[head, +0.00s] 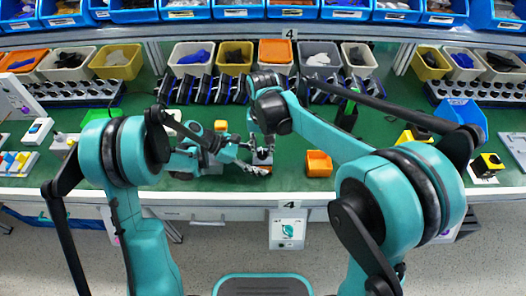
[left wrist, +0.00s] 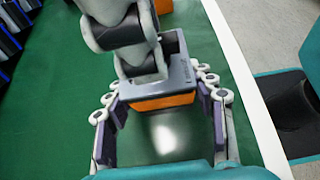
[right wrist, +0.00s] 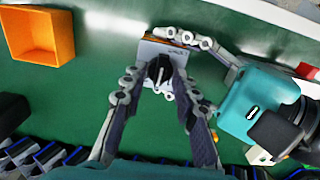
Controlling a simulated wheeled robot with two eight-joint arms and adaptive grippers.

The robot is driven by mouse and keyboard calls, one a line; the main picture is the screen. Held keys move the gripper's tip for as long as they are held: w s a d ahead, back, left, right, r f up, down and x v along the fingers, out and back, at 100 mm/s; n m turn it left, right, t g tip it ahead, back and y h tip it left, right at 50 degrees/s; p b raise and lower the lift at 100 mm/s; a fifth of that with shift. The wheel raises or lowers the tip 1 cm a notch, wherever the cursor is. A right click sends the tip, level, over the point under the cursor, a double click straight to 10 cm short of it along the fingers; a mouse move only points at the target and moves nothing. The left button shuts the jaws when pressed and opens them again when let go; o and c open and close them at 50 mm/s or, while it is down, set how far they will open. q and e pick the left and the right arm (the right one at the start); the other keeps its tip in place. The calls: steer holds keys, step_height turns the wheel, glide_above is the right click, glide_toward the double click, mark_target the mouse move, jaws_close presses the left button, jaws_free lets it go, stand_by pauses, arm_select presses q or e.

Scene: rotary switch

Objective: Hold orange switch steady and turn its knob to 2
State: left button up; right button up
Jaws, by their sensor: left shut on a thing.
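The orange switch (left wrist: 165,101) stands on the green table, with a grey top face (right wrist: 168,55) and a black knob (right wrist: 158,70). In the head view it is small and partly hidden between my arms. My left gripper (left wrist: 163,103) is shut on the sides of the switch body. My right gripper (right wrist: 157,74) is above the switch, pointing down, with its fingertips on either side of the knob; a small gap seems to show beside the knob. The face markings are too small to read, so the knob's setting cannot be told.
An open orange bin (head: 319,163) stands just right of the switch. A small yellow-orange block (head: 220,126) lies behind and to the left. A row of black and blue parts (head: 200,90) lines the back, with several bins beyond. The table's front edge is close to the switch.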

mark_target(263, 152)
jaws_close()
steer(key=m, duration=0.8)
steer(key=shift+c, duration=0.8)
jaws_free()
steer(key=shift+m, duration=0.4)
steer(key=o, duration=0.3)
steer(key=shift+r, duration=2.5)
